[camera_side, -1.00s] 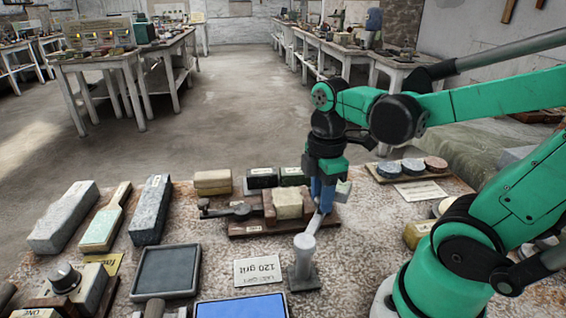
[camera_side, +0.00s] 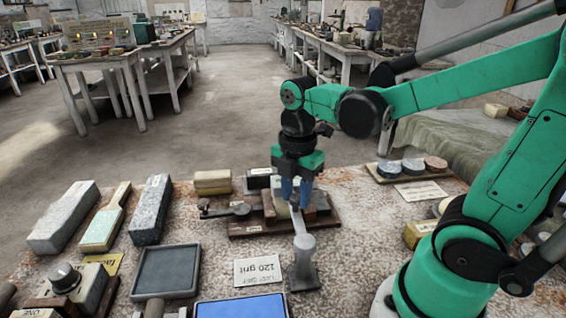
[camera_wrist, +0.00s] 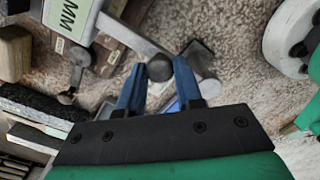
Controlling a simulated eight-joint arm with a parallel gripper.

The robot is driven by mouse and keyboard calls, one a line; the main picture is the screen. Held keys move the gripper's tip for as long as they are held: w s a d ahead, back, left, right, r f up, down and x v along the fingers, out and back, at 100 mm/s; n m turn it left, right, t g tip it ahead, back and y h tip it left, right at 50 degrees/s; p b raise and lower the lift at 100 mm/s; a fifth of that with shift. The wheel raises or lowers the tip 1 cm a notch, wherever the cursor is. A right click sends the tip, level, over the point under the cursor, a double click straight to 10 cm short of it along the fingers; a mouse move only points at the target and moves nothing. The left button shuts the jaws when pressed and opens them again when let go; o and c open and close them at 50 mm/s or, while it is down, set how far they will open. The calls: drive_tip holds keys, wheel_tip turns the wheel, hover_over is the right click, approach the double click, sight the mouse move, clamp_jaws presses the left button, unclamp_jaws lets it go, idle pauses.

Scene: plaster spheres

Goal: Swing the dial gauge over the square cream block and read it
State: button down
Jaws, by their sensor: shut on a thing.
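My gripper (camera_side: 295,202) is shut on the dial gauge's swing arm; in the wrist view its blue fingers (camera_wrist: 160,72) stand either side of a dark round knob on that arm. The dial gauge (camera_wrist: 70,18) shows its pale face marked "MM", cut off at the top left; no needle reading can be made out. In the side view the gauge head is hidden behind my gripper. Its grey post (camera_side: 304,264) stands in front.
A dark tray (camera_side: 166,270) and several sharpening stones are further left. Round stones on a board (camera_side: 412,166) are at the right.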

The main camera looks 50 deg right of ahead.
sight(295, 197)
drive_tip(key=shift+a, duration=0.1)
idle(0.3)
drive_tip(key=c, duration=0.6)
unclamp_jaws()
drive_tip(key=shift+r, duration=2.8)
